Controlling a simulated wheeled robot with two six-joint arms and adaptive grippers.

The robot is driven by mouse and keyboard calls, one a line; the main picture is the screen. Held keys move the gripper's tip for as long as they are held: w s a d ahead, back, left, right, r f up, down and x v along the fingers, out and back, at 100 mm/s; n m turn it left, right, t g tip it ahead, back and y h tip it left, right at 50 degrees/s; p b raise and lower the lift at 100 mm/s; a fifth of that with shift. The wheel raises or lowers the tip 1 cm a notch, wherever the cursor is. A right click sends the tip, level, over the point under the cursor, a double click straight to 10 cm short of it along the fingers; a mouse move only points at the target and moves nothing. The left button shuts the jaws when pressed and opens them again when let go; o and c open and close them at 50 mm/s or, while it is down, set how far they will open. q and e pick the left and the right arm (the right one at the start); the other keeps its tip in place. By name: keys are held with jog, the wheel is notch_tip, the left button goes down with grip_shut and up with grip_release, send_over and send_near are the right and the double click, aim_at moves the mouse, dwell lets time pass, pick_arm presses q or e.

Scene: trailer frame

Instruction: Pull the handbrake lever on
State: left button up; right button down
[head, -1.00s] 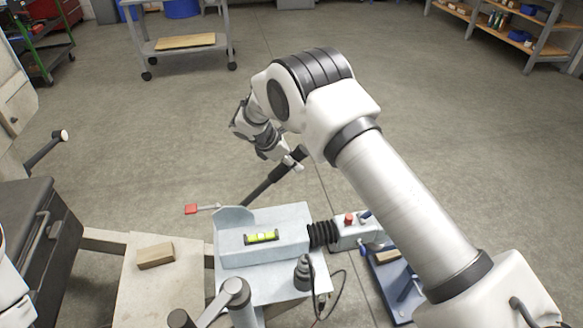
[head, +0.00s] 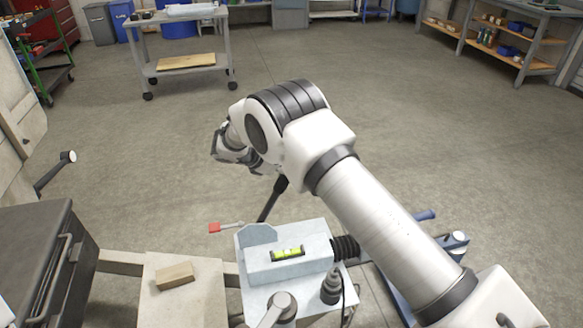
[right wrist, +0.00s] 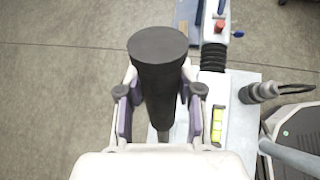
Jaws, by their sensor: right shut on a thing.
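The handbrake lever (head: 270,203) is a dark bar rising steeply from behind the grey coupling housing (head: 265,262) in the head view; its upper end is hidden by my right arm. In the right wrist view its black round-ended grip (right wrist: 158,85) stands between the fingers of my right gripper (right wrist: 160,105), which is shut on it. The right gripper is mostly hidden behind its own arm in the head view. My left gripper is not in view.
A yellow-green spirit level (head: 287,253) lies on the housing. A red-ended rod (head: 215,228) sticks out to its left. A wooden block (head: 175,275) rests on a pale board. A dark box (head: 35,260) stands at left.

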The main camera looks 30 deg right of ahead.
jog(key=c, duration=1)
grip_release()
jog(key=shift+w+r, duration=0.15)
jog(key=shift+o, duration=1.4)
jog(key=shift+a, duration=0.15)
jog(key=v, duration=1.2)
